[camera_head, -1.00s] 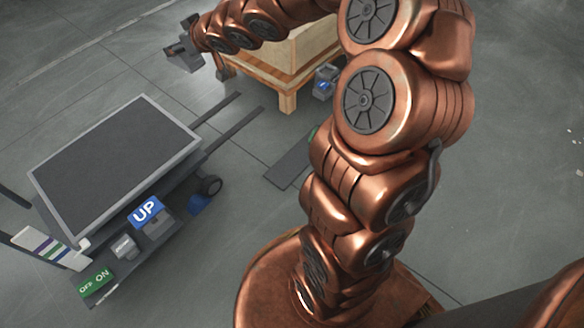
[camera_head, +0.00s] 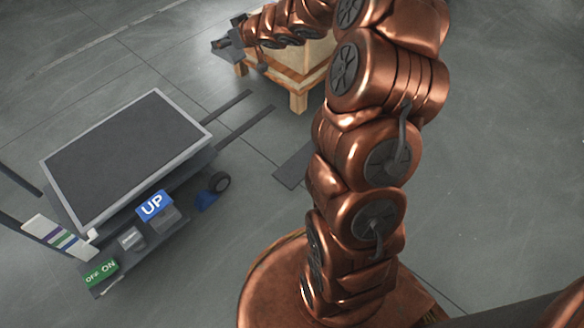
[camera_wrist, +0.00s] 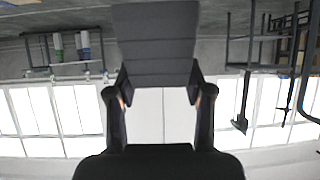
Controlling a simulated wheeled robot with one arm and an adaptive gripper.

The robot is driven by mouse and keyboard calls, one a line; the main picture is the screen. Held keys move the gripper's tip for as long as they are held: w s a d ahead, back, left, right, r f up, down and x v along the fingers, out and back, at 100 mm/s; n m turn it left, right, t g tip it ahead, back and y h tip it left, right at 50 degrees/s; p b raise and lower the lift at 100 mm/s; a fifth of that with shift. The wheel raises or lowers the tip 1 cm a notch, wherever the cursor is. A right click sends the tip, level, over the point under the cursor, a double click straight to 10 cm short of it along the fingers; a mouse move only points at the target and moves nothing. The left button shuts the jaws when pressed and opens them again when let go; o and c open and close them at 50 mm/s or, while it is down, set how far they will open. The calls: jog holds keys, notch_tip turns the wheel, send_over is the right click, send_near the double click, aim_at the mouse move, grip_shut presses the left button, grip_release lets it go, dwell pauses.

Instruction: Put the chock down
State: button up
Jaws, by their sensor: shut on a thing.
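The chock, a dark grey block with ridges across its face, is between the fingertips of my gripper in the wrist view (camera_wrist: 155,45). My gripper (camera_wrist: 157,86) is shut on it, with one finger against each side. In the head view my gripper (camera_head: 229,45) is small and dark at the top, at the left end of my copper arm, beside the wooden crate. The chock's outline is hard to tell from the gripper there.
A lift cart (camera_head: 68,213) with a dark platform, a blue UP button (camera_head: 154,205) and a green OFF/ON switch (camera_head: 101,272) stands at left. A blue piece (camera_head: 206,200) lies by its wheel. The wooden crate (camera_head: 298,90) stands behind my arm. Open floor lies between.

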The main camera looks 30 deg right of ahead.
jog(key=s+d+f+n+y, duration=0.1)
jog(key=s+d+f, duration=0.1)
jog(key=d+f, duration=1)
jog(key=s+d+f, duration=0.2)
jog(key=d+f, duration=0.8)
jog(key=f, duration=0.4)
jog(key=s+d+f+n+g+y+b, duration=0.1)
jog(key=s+f+n, duration=0.1)
jog(key=s+f, duration=0.95)
jog(key=s+d+f+n+g+y, duration=0.1)
jog(key=s+f+y, duration=0.1)
jog(key=s+f, duration=0.95)
jog(key=w+a+f+b, duration=0.1)
jog(key=w+a+b, duration=0.1)
jog(key=w+a, duration=0.1)
jog(key=w+a+f+b, duration=0.1)
jog(key=w+a, duration=0.3)
jog(key=w, duration=0.1)
jog(key=w+a+f+b, duration=0.1)
jog(key=w+a+b, duration=0.1)
jog(key=w+a, duration=0.1)
jog(key=shift+w+a+f+b, duration=0.15)
jog(key=shift+w+f, duration=0.05)
jog(key=shift+w, duration=0.25)
jog(key=shift+w+a+f+b, duration=0.15)
jog(key=shift+w, duration=0.25)
jog(key=shift+w+a, duration=0.35)
jog(key=shift+w, duration=0.1)
jog(key=shift+f+b, duration=1.15)
jog(key=shift+f, duration=0.5)
